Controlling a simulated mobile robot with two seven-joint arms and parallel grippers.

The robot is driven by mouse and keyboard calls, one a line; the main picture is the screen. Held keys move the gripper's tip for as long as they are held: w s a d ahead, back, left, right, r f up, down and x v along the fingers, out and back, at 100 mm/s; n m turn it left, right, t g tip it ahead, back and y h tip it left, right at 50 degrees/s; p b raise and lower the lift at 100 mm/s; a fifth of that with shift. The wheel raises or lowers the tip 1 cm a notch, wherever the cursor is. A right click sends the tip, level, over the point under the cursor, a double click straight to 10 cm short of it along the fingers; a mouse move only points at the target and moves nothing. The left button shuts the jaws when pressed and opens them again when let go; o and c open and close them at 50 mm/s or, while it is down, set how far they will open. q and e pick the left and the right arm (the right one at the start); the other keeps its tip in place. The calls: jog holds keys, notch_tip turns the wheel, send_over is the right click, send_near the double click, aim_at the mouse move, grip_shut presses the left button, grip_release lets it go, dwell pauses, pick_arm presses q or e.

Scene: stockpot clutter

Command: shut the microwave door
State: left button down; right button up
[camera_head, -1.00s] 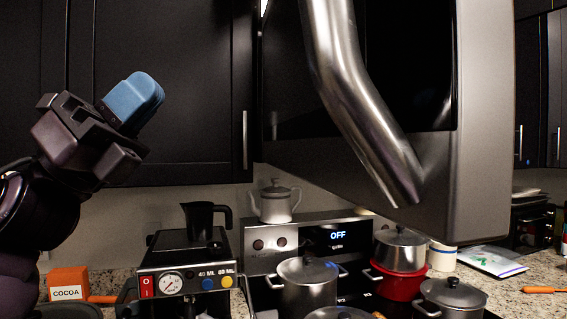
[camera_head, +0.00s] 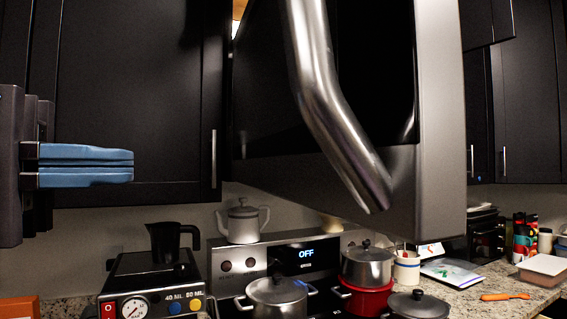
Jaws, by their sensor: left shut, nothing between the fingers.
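The microwave door (camera_head: 437,130) hangs large in the upper middle of the head view, swung out toward me above the stove. It stands open, with a dark window and a thick curved metal handle (camera_head: 335,120). A strip of warm light shows behind its upper left edge. My left gripper (camera_head: 132,166) is at the left edge, its blue fingers together and empty, pointing right. It is apart from the door, to the left of the handle, in front of a dark cabinet. My right gripper is not in view.
Below the door is a stove with a steel pot (camera_head: 277,294), a red pot (camera_head: 362,302) and a grey-lidded pot (camera_head: 418,303). A coffee machine (camera_head: 155,285) with a black pitcher (camera_head: 172,243) stands at lower left. A grey kettle (camera_head: 243,222) sits behind.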

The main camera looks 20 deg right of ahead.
aim_at(315, 166)
pick_arm(q)
jog(key=d+p, duration=0.1)
jog(key=d, duration=0.3)
jog(key=d+p, duration=0.1)
jog(key=d, duration=0.3)
jog(key=s+d+p, duration=0.1)
jog(key=d, duration=0.3)
jog(key=shift+d+r, duration=0.1)
jog(key=shift+r, duration=0.05)
jog(key=shift+d, duration=0.65)
jog(key=shift+w+d, duration=0.1)
jog(key=shift+d, duration=0.1)
